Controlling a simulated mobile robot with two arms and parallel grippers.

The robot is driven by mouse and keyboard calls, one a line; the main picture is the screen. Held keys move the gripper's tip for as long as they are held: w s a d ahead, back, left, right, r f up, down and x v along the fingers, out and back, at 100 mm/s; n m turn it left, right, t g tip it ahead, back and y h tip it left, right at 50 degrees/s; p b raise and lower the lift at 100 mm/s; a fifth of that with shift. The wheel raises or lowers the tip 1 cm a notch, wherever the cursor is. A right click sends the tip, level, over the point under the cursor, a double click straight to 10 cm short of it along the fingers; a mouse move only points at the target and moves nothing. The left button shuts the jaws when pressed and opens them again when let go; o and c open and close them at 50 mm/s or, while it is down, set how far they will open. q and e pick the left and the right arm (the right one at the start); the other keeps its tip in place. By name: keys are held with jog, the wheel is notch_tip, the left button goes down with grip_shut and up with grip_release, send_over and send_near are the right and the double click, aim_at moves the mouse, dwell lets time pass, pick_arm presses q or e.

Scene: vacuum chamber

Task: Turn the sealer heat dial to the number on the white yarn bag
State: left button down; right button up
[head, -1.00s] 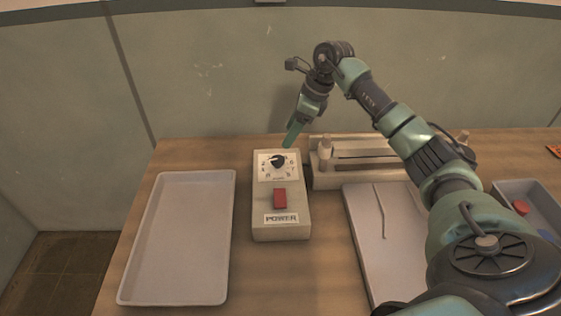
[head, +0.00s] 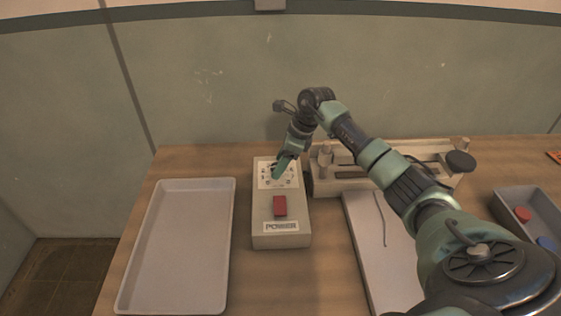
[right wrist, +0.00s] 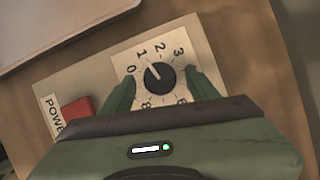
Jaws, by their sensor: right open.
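The heat dial (right wrist: 160,77) is a round black knob on a white numbered plate (right wrist: 138,55). Its white pointer mark points between 0 and 1 in the right wrist view. The dial sits on the beige control box (head: 263,207) with a red power switch (head: 280,206). My right gripper (right wrist: 161,71) is open, with one green finger on each side of the dial; I cannot tell whether they touch it. In the head view my right gripper (head: 281,168) covers most of the dial. The white yarn bag and my left gripper are not in view.
An empty pale tray (head: 176,245) lies left of the box. The sealer's bar frame (head: 350,186) stands to the right behind a pale board (head: 372,240). A grey bin (head: 508,222) holds a red cap (head: 523,214) and a blue cap (head: 546,243).

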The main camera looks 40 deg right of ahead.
grip_shut()
jog(key=shift+m, duration=0.3)
jog(key=m+h, duration=0.1)
jog(key=m, duration=0.1)
jog(key=m+t, duration=0.1)
jog(key=m, duration=0.1)
jog(key=shift+s+a+h, duration=0.1)
jog(key=shift+a+h, duration=0.05)
jog(key=shift+h, duration=0.25)
jog(key=m+h+b, duration=0.1)
jog(key=m, duration=0.3)
jog(key=shift+a+m+h+b, duration=0.2)
jog(key=shift+m+h+b, duration=0.15)
jog(key=shift+m+h, duration=0.05)
jog(key=m+b, duration=0.1)
jog(key=m, duration=0.1)
jog(key=m+h+b, duration=0.1)
jog(key=m, duration=0.1)
jog(key=m+h+b, duration=0.1)
jog(key=m, duration=0.1)
jog(key=shift+a, duration=0.25)
jog(key=shift+w+a+m+g+h+b, duration=0.1)
jog(key=shift+m+g+h+b, duration=0.35)
jog(key=shift+m, duration=0.9)
jog(key=shift+w+m+g+h+b, duration=0.1)
jog(key=shift+m+g+h+b, duration=0.35)
jog(key=shift+m, duration=0.9)
